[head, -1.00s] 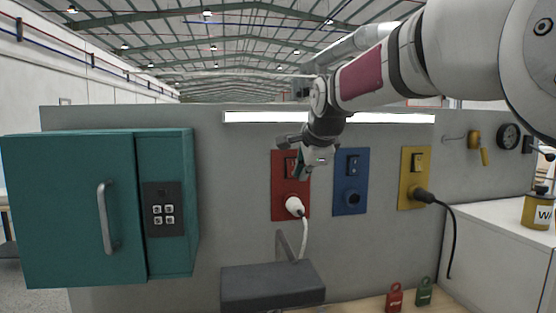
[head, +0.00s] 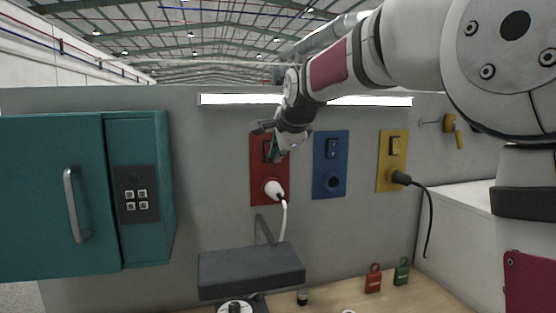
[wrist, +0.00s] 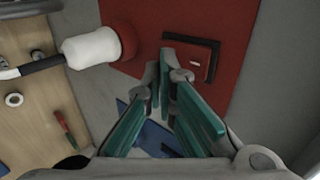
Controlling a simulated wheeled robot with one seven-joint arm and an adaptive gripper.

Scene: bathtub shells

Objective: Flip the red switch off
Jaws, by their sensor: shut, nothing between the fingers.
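The red panel (head: 258,187) is on the grey wall, with a white plug (head: 273,188) in its lower part. Its dark-framed red switch (head: 267,150) is partly hidden by my gripper (head: 276,152). In the wrist view, the red panel (wrist: 228,30) fills the top, and the switch (wrist: 196,60) shows just beyond the fingertips. My gripper (wrist: 160,78) is shut and empty, its green-padded fingertips overlapping the switch frame's edge in the picture. I cannot tell whether they touch it, nor which way the rocker is tilted.
A blue panel (head: 330,160) and a yellow panel (head: 384,180) with a black plug are to the right. A teal cabinet (head: 140,235) is at the left. A grey shelf (head: 250,270) juts out below the red panel. Red and green tags (head: 373,280) stand on the wooden bench.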

